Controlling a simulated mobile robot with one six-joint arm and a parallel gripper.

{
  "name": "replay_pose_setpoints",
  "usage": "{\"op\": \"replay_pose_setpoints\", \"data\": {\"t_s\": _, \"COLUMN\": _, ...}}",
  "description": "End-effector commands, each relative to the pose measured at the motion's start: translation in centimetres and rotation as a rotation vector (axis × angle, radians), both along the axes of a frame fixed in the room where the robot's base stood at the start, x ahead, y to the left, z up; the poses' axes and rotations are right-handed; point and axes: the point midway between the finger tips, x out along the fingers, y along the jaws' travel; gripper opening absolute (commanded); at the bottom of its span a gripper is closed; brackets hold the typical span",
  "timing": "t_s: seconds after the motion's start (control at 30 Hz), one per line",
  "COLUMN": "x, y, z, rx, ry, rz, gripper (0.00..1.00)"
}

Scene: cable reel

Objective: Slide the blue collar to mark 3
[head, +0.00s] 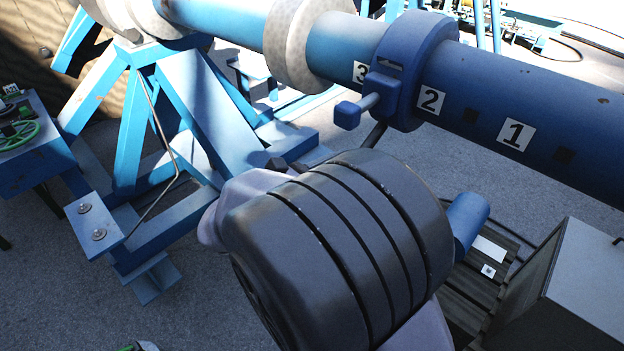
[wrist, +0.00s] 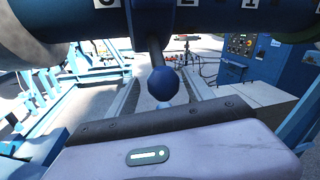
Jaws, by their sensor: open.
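The blue collar (head: 411,70) sits around the blue shaft (head: 480,80), between the 3 plate (head: 360,72) and the 2 plate (head: 430,99). The 3 plate is partly hidden by it. A blue clamp screw (head: 347,115) sticks out at its left. A dark lever (head: 376,134) hangs below the collar. In the wrist view the lever ends in a blue ball knob (wrist: 162,83). My gripper (head: 287,164) is open, below and left of the collar in the head view, its tips mostly hidden by my wrist. In the wrist view the knob appears just beyond my gripper's dark front edge (wrist: 155,118).
A pale flange (head: 300,50) surrounds the shaft left of mark 3. The 1 plate (head: 516,134) lies to the right. A blue stand (head: 185,110) is at the left, a grey cabinet (head: 570,290) at the lower right. The wrist view shows a blue control cabinet (wrist: 255,60).

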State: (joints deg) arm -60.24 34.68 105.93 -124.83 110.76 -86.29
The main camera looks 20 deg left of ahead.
Motion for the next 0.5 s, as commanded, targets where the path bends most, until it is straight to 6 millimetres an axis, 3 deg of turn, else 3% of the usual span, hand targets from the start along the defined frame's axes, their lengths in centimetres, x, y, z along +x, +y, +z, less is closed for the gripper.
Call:
{"op": "replay_pose_setpoints", "data": {"t_s": 0.3, "x": -7.8, "y": 4.9, "z": 0.2, "rx": 0.0, "ry": -0.001, "rz": 0.006, "gripper": 0.6}}
{"op": "replay_pose_setpoints", "data": {"t_s": 0.5, "x": -11.1, "y": 6.9, "z": 0.1, "rx": 0.0, "ry": 0.0, "rz": 0.004, "gripper": 0.6}}
